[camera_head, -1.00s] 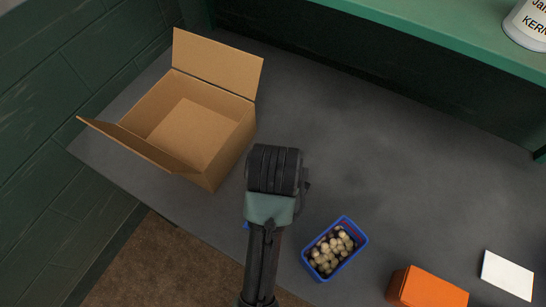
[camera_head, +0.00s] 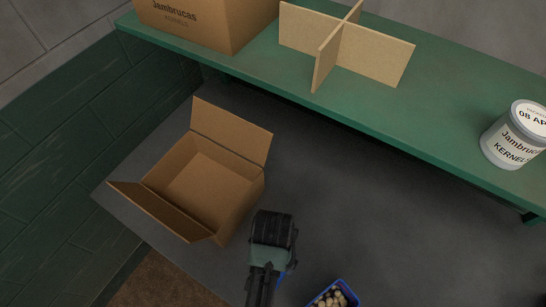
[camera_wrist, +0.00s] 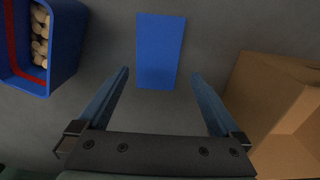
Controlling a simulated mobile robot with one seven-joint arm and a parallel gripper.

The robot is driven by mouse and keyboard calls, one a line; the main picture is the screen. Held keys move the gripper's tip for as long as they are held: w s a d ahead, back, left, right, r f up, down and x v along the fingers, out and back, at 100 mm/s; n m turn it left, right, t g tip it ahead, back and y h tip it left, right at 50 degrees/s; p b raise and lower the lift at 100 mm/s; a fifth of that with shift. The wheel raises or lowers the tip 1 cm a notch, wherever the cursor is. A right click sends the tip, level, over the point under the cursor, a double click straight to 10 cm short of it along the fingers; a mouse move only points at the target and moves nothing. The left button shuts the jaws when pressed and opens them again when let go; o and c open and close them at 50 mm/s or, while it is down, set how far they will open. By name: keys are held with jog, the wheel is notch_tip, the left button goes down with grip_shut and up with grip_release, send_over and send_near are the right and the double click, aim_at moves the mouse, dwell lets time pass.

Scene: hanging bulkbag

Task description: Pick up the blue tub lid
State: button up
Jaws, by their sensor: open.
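The blue tub lid (camera_wrist: 160,50) is a flat blue rectangle lying on the grey table, seen in the wrist view ahead of and between my fingers. My gripper (camera_wrist: 160,88) is open and empty, with one finger to each side of the lid's near end. In the head view my gripper and wrist cover most of the lid, and only a small blue edge (camera_head: 281,280) shows beside my wrist. The blue tub (camera_wrist: 50,45) holds several pale round pieces and stands left of the lid in the wrist view; it also shows at the bottom of the head view (camera_head: 350,291).
An open cardboard box (camera_head: 206,185) stands on the table, close to my gripper. A green shelf (camera_head: 440,120) behind carries a closed carton (camera_head: 205,25), a cardboard divider (camera_head: 375,52) and a labelled white can (camera_head: 510,140).

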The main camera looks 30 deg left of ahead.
jog(key=shift+d+f+p, duration=0.2)
jog(key=shift+f+p, duration=0.3)
jog(key=shift+f, duration=2.4)
jog(key=shift+s, duration=0.1)
jog(key=c, duration=1.1)
jog(key=shift+r, duration=0.1)
